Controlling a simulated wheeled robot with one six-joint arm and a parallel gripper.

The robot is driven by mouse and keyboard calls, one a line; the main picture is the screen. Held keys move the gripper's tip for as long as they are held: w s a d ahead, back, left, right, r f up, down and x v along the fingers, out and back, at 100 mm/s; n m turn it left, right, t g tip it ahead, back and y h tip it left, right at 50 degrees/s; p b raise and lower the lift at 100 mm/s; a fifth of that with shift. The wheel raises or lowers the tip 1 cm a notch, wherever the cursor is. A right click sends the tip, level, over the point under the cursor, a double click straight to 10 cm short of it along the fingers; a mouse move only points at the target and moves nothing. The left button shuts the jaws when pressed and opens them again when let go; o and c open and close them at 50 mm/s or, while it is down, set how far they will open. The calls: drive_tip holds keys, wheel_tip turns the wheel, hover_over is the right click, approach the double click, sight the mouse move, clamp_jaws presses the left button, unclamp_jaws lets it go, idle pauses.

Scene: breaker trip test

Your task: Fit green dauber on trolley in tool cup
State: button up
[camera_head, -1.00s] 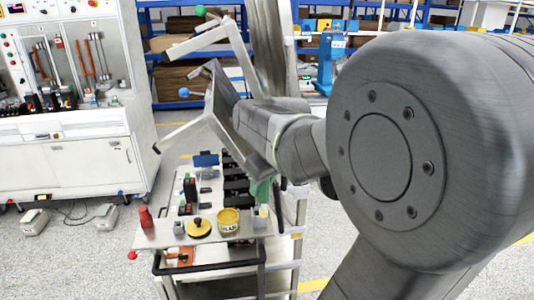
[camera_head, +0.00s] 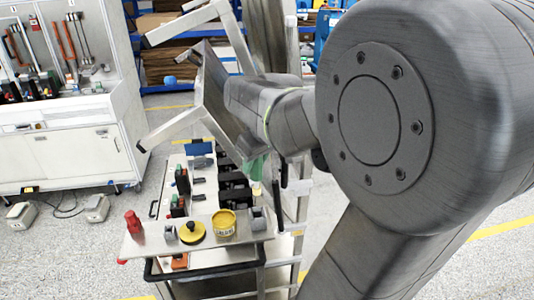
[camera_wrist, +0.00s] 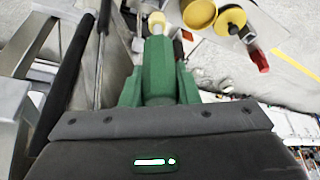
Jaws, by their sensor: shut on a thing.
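My gripper (camera_wrist: 158,88) is shut on the green dauber, whose pale shaft and cream tip (camera_wrist: 157,19) stick out beyond the green fingers in the wrist view. In the head view my gripper (camera_head: 254,167) is above the trolley's far right part, with the dauber mostly hidden there. A grey cup (camera_head: 258,219) stands at the right of the trolley's front shelf (camera_head: 150,245). A second grey cup (camera_head: 170,233) stands further left. I cannot tell which is the tool cup. The dauber is apart from both cups.
A yellow tin (camera_head: 224,224) stands beside the right cup. Black breakers (camera_head: 235,190) fill the trolley behind. Metal rails (camera_head: 297,205) rise close on the right.

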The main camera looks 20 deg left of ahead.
drive_tip(key=shift+f+b, duration=2.1)
drive_tip(key=shift+f, duration=0.8)
drive_tip(key=shift+f+b, duration=2.25)
drive_tip(key=shift+f, duration=0.85)
drive_tip(key=o, duration=1)
drive_tip(key=shift+r, duration=0.1)
drive_tip(key=shift+o, duration=0.2)
approach(258, 194)
drive_tip(key=shift+d+r, duration=0.25)
drive_tip(key=shift+r, duration=0.25)
